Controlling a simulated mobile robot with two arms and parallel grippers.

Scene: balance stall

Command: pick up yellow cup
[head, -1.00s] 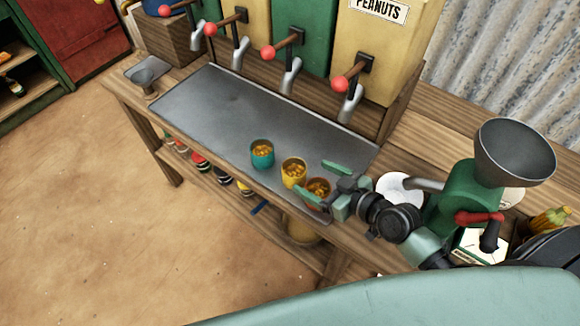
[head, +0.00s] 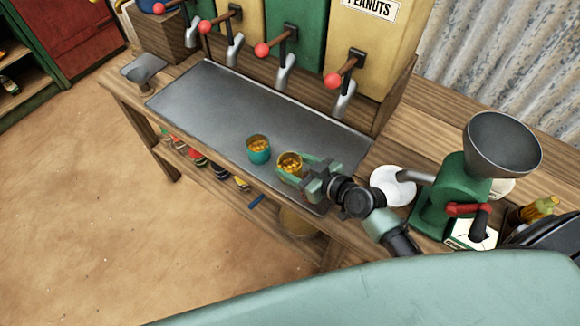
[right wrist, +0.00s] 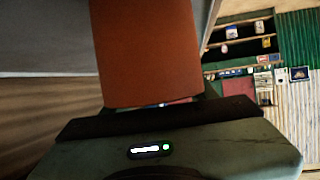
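In the right wrist view, a large orange-brown cup (right wrist: 145,50) fills the upper middle, close in front of the gripper body. My left gripper is not in view.
A teal cup (head: 258,149) stands just left of the yellow cup. Dispensers with red-knobbed levers (head: 333,80) line the back of the counter. A green grinder (head: 452,185) and a white plate (head: 393,185) are to the right. The tray's left part is clear.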

